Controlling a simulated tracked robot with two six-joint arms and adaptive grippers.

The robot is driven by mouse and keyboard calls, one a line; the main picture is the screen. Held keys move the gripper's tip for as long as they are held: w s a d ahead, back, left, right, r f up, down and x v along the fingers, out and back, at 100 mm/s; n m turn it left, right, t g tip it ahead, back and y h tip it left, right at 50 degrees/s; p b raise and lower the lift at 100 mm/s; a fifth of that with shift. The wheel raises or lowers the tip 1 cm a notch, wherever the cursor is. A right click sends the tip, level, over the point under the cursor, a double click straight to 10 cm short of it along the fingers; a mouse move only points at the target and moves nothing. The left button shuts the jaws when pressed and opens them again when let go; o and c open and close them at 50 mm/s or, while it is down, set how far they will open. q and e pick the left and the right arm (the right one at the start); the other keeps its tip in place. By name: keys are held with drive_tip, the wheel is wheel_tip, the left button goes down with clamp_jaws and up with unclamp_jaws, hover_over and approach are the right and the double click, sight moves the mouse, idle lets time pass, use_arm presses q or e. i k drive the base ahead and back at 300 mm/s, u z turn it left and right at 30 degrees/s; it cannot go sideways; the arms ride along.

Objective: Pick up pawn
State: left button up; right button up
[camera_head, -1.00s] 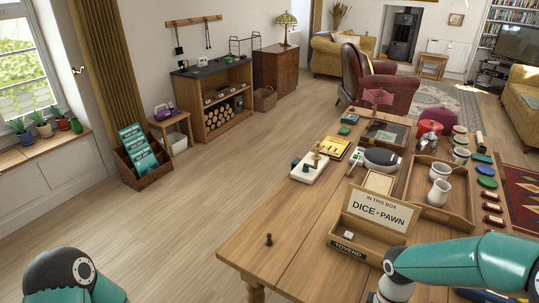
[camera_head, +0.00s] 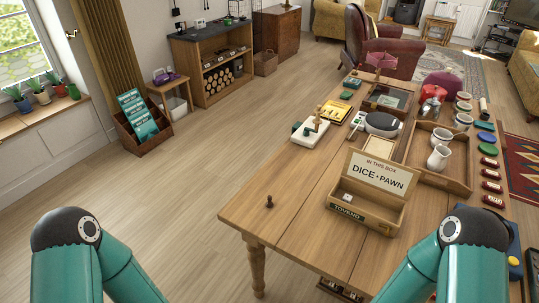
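A small dark brown pawn (camera_head: 269,201) stands upright on the wooden table (camera_head: 290,215), near its left front part. An open wooden box (camera_head: 362,210) labelled "IN THIS BOX DICE + PAWN" stands to the right of the pawn. A white die (camera_head: 347,198) lies inside the box. My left arm shows at the lower left and my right arm at the lower right. Neither gripper shows in the view. Nothing touches the pawn.
A wooden tray (camera_head: 458,178) with a white jug (camera_head: 439,158) stands behind and right of the box. A white board with green pieces (camera_head: 311,131) lies further back. Red and green items line the table's right side. The table around the pawn is clear.

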sight(268, 204)
drive_tip(key=u, duration=0.7)
drive_tip(key=i, duration=0.55)
drive_tip(key=z, duration=0.1)
